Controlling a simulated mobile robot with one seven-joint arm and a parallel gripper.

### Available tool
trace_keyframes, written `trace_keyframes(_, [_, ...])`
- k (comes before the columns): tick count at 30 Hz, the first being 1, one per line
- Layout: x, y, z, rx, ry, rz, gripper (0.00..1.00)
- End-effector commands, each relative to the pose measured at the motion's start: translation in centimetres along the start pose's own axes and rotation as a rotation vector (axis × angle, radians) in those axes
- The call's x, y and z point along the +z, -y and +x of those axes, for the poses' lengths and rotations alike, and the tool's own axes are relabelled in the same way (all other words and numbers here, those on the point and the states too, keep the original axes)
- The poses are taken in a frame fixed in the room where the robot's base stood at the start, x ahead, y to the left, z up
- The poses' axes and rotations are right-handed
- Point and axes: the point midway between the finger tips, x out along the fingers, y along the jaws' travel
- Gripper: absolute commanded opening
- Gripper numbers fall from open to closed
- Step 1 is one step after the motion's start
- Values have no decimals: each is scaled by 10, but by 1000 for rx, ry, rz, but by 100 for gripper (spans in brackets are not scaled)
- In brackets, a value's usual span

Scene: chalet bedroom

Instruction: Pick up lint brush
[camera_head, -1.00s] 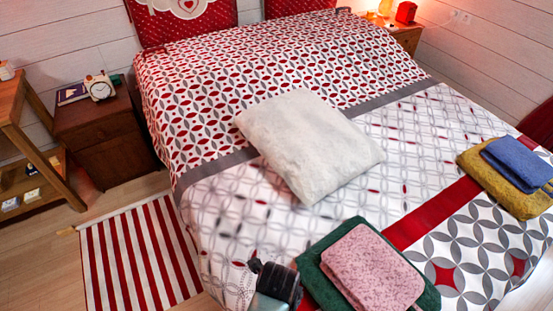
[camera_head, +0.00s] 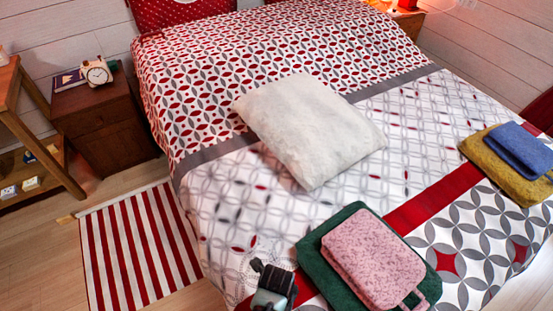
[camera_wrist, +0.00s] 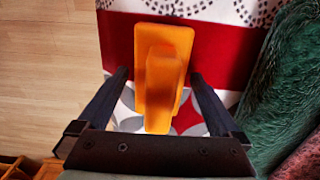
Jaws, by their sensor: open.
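An orange object, which looks like the lint brush (camera_wrist: 178,45), lies on the bed's edge, over the red and patterned cover, in the wrist view. It has a wide flat base and a narrower raised part pointing toward my gripper. My gripper (camera_wrist: 159,76) is open, with one finger on each side of the brush's narrow part. No contact with the fingers shows. In the head view my gripper (camera_head: 273,275) is at the bed's near edge, and the brush is hidden there.
A green towel (camera_head: 318,267) with a pink one (camera_head: 372,258) on it lies just right of my gripper. A white pillow (camera_head: 310,130) and blue (camera_head: 520,148) and yellow (camera_head: 490,170) towels lie farther off. A striped rug (camera_head: 140,245) covers floor at left.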

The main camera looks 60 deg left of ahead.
Motion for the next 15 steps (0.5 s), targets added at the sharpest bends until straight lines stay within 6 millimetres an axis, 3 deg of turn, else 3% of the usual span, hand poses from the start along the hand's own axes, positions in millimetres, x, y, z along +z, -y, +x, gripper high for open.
trace_keyframes(2, [0, 0, 0, 0, 0, 0, 100])
trace_keyframes(15, [0, 0, 0, 0, -1, -1, 21])
